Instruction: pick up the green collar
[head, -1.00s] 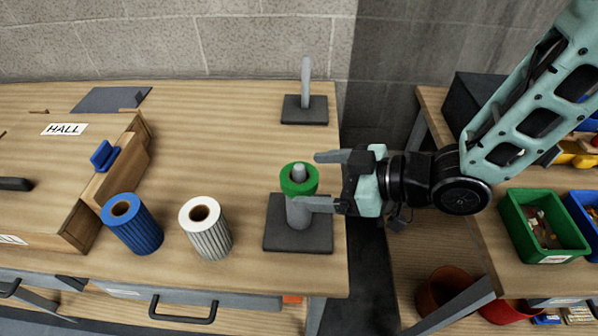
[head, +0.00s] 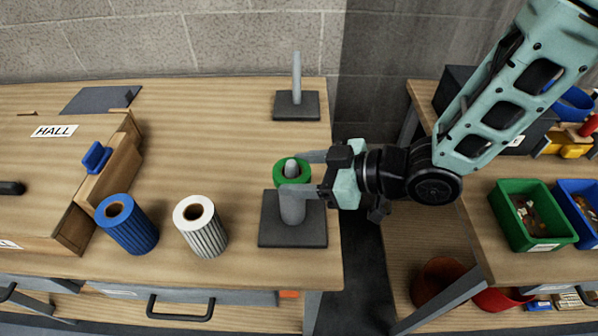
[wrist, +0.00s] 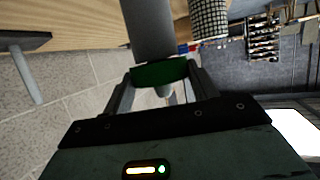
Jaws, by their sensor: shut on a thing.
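The green collar (head: 293,171) is a ring around the upper part of a grey post (head: 292,208) on a dark square base (head: 309,233). The post's tip shows through the ring. My gripper (head: 306,172) reaches in from the right, with one finger on the far side of the collar and one on the near side. It is shut on the collar. In the wrist view the green collar (wrist: 160,73) sits between the two fingers (wrist: 160,88), with the grey post running through it. Part of the collar is hidden by the fingers.
A second, bare post (head: 296,78) stands behind. A blue roll (head: 131,230) and a white roll (head: 205,232) stand to the left, near a wooden box (head: 60,180) labelled HALL. A green bin (head: 510,222) is on the right bench. The table between the rolls and posts is clear.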

